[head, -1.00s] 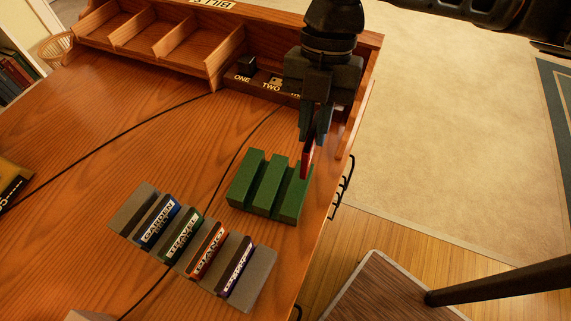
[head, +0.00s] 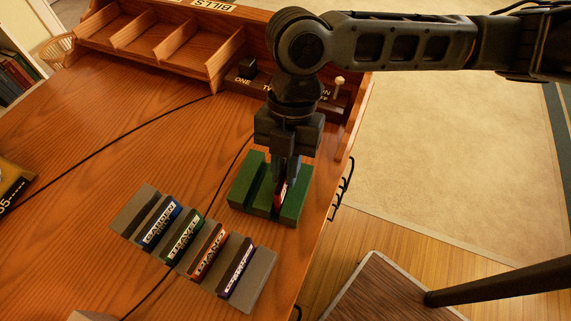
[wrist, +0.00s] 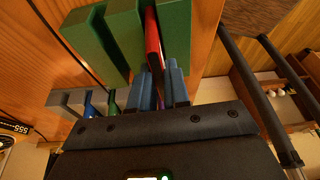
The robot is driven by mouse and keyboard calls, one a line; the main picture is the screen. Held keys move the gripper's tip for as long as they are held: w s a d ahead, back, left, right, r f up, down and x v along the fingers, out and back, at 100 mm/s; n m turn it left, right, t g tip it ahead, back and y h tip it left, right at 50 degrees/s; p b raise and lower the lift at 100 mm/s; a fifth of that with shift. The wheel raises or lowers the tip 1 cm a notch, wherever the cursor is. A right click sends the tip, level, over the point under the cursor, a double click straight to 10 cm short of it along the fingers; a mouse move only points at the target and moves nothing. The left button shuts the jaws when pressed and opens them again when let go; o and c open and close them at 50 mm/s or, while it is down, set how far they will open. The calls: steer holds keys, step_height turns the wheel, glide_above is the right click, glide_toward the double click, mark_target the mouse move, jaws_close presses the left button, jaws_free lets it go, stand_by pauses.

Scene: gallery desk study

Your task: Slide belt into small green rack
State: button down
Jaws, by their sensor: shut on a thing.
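The small green rack (head: 246,184) stands on the desk near its right edge, with upright ridges and slots between them. My gripper (head: 283,180) is above the rack, pointing down, shut on a thin red slab, the belt (head: 280,197). The belt is at the rack's right-hand slot. In the wrist view the belt (wrist: 153,40) lies between green ridges of the rack (wrist: 122,32), with my blue fingertips (wrist: 160,84) on its near end. I cannot tell whether it rests on the slot's floor. The left-hand slot is empty.
A grey rack (head: 264,274) with several labelled slabs, including GARDEN, TRAVEL and PIANO, stands just in front. A wooden organiser (head: 190,62) and a dark switch panel (head: 240,88) are behind. A black cable (head: 120,141) crosses the desk. Open desk surface lies left.

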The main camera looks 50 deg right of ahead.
steer(key=shift+f, duration=0.15)
steer(key=c, duration=1.1)
jaws_free()
steer(key=shift+r, duration=0.35)
steer(key=v, duration=1.1)
steer(key=shift+r, duration=0.35)
steer(key=shift+w+d, duration=0.1)
